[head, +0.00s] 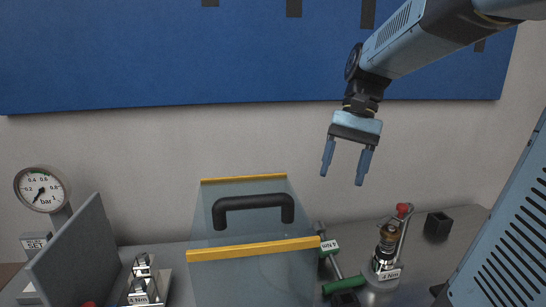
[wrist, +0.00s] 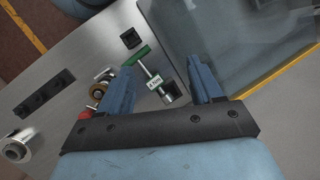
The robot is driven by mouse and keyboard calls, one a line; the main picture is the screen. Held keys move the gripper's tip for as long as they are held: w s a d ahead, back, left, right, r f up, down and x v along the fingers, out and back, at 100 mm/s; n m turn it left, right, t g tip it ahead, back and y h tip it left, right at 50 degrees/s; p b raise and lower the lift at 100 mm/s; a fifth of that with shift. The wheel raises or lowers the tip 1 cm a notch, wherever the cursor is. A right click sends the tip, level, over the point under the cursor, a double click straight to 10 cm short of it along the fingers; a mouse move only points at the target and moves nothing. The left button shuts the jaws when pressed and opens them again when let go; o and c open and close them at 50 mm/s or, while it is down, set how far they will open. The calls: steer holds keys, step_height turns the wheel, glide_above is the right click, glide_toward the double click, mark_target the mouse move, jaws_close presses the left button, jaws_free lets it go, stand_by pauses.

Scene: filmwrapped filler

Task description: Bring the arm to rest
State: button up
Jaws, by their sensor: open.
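My gripper (head: 345,174) hangs from my arm at the upper right in the head view, fingers pointing down. Its two blue fingers are apart with nothing between them. It is well above the bench, in front of the pale wall. In the wrist view my gripper (wrist: 165,82) also shows open and empty, with the bench below it.
Below stand a clear guard (head: 255,270) with a black handle (head: 253,207), a green-handled tool (head: 345,284), a red-topped device (head: 386,250), a black block (head: 438,225) and, at left, a gauge (head: 41,189) and grey panel (head: 80,252). The air around my gripper is clear.

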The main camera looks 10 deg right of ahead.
steer(key=s+f+n+t+h, duration=0.3)
steer(key=s+t, duration=0.3)
steer(key=t, duration=0.2)
steer(key=shift+s+n+h, duration=0.25)
steer(key=shift+n+h, duration=0.05)
steer(key=shift+n, duration=0.2)
steer(key=shift+d+f, duration=0.1)
stand_by(0.9)
